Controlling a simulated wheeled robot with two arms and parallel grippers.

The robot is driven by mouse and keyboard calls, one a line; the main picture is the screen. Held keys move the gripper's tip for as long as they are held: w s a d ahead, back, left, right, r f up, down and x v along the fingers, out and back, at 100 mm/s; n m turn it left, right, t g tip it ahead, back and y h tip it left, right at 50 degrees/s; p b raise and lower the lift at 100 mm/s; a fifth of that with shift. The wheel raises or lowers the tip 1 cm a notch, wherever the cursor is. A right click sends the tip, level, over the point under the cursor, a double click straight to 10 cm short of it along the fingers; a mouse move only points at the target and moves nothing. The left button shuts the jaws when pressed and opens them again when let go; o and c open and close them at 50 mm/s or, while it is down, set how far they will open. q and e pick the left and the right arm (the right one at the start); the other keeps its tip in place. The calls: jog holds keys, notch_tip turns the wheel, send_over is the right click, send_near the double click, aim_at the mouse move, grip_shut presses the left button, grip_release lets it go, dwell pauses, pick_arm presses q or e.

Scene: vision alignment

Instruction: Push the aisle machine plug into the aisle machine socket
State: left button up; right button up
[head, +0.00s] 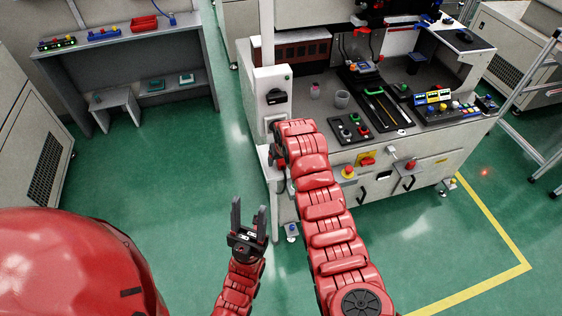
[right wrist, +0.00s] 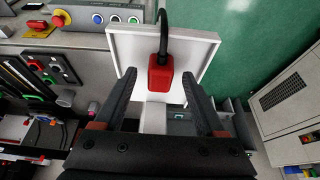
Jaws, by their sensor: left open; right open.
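The red plug (right wrist: 161,73) with its black cable shows in the right wrist view, in front of a square white plate (right wrist: 200,50). My right gripper (right wrist: 158,80) is open, its two dark fingers on either side of the plug with gaps visible. In the head view my right gripper (head: 277,153) is beside the white post at the machine's left end, mostly hidden by my wrist, and the plug cannot be made out. A black socket-like fitting (head: 276,97) is on the post's white box above it. My left gripper (head: 249,222) is open and empty over the floor.
The grey machine bench (head: 400,155) carries buttons, trays and a cup (head: 342,99). A grey shelf table (head: 130,50) stands at the back left. A ladder-like frame (head: 535,100) stands at right. Green floor is free between bench and shelf.

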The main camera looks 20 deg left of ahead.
grip_shut()
jog(key=shift+r, duration=0.15)
dwell(0.4)
